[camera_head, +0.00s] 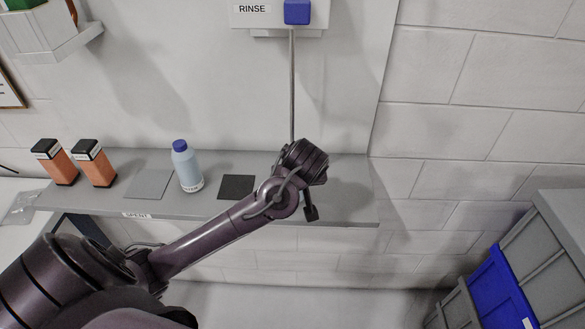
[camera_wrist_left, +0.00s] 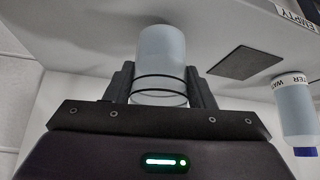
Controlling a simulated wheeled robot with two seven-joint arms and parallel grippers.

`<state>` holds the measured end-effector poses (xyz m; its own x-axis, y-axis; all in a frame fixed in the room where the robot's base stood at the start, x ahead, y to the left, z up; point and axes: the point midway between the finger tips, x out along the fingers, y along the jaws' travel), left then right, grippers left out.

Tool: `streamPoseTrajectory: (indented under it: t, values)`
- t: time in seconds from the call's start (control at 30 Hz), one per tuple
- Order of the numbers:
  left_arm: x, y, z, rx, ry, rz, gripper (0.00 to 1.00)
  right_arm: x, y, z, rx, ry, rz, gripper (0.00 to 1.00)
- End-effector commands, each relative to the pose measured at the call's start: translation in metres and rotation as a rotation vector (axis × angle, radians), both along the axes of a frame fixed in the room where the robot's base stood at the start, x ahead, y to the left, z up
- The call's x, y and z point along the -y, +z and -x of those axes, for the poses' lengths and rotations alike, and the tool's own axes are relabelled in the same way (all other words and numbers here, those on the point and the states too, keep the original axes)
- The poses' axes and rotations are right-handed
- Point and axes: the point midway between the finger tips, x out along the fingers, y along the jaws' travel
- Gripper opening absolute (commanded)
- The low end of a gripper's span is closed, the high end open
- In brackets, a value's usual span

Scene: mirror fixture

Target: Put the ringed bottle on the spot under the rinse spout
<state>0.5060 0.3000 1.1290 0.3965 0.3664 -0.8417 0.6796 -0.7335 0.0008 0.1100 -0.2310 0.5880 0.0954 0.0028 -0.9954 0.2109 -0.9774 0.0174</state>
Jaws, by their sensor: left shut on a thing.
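My left gripper (camera_head: 303,165) is over the right end of the grey shelf (camera_head: 345,200), below the RINSE box (camera_head: 262,15) and its thin straight tube (camera_head: 292,85). In the left wrist view, which looks upside down, the left gripper (camera_wrist_left: 160,88) is shut on the ringed bottle (camera_wrist_left: 161,55), a pale cylinder with dark rings around it. One end of the bottle is close to the shelf surface; I cannot tell whether it touches. In the head view the bottle and the shelf directly under the tube are hidden behind my gripper. My right gripper is not in view.
A dark square (camera_head: 236,187) lies left of my gripper. Further left are a blue-capped bottle (camera_head: 187,168), a grey square (camera_head: 148,184) and two orange containers with black tops (camera_head: 95,165). A blue bin (camera_head: 497,290) stands at lower right. The wall is close behind the shelf.

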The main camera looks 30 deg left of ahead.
Motion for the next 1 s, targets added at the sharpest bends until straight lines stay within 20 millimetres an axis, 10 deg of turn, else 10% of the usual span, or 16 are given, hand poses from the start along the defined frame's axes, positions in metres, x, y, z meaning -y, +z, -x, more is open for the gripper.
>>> streamPoseTrajectory:
  t: [0.83, 0.87, 1.0]
  values:
    - [-0.026, -0.02, -0.028, -0.001, -0.001, 0.0, 0.24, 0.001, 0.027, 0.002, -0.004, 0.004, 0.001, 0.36]
    - [-0.026, -0.02, -0.028, -0.001, -0.001, 0.0, 0.53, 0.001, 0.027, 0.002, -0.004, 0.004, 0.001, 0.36]
    - [-0.026, -0.019, -0.028, -0.001, -0.001, 0.0, 0.71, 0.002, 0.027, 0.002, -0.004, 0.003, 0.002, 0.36]
